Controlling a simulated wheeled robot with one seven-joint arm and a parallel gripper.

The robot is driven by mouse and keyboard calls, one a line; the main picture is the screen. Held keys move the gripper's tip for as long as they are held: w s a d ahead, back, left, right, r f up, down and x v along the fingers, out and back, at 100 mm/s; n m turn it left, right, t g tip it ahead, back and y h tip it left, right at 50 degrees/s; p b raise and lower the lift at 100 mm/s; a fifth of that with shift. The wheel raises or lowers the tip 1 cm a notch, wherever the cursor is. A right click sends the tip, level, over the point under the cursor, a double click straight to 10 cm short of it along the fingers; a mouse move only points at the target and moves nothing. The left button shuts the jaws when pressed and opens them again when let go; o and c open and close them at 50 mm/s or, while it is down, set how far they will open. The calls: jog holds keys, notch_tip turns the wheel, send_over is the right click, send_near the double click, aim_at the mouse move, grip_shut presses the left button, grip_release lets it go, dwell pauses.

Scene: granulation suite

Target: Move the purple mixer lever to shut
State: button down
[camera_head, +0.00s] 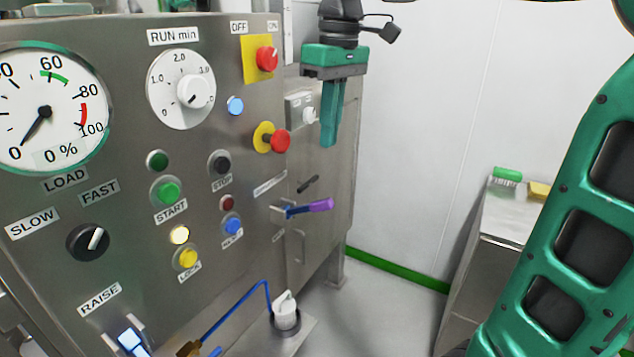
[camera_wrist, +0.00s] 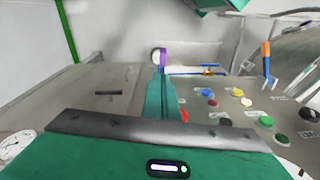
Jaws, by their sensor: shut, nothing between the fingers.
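The purple mixer lever (camera_head: 318,205) sits low on the right part of the steel panel. Its purple grip sticks out roughly level on a blue and metal arm. Small labels lie above and below its mount, too small to read. In the wrist view the purple grip (camera_wrist: 162,58) shows just beyond the fingertips. My gripper (camera_head: 329,143) points down, shut and empty, above the lever in the head view. The fingers also show in the wrist view (camera_wrist: 160,78). Whether they touch the lever cannot be told, but the head view shows a gap between them.
The panel carries a red switch on a yellow plate (camera_head: 266,59), a red mushroom button (camera_head: 280,140), a white dial (camera_head: 193,91) and a gauge (camera_head: 45,112). A dark handle (camera_head: 308,183) is just above the lever. A steel cabinet (camera_head: 500,230) stands right, with open floor between.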

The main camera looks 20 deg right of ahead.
notch_tip(320, 180, up, 2)
jog(key=w+a+n, duration=0.2)
send_over(319, 200)
jog(key=w+a, duration=0.1)
jog(key=f, duration=1)
jog(key=shift+w, duration=0.2)
jog(key=shift+s+d+f, duration=0.2)
jog(key=shift+s+f, duration=0.1)
jog(key=shift+f, duration=0.15)
jog(key=shift+s+d+f, duration=0.15)
jog(key=shift+s+f, duration=0.1)
jog(key=shift+f, duration=0.15)
jog(key=shift+s+d+f, duration=0.2)
jog(key=shift+f, duration=0.45)
jog(key=shift+s, duration=0.15)
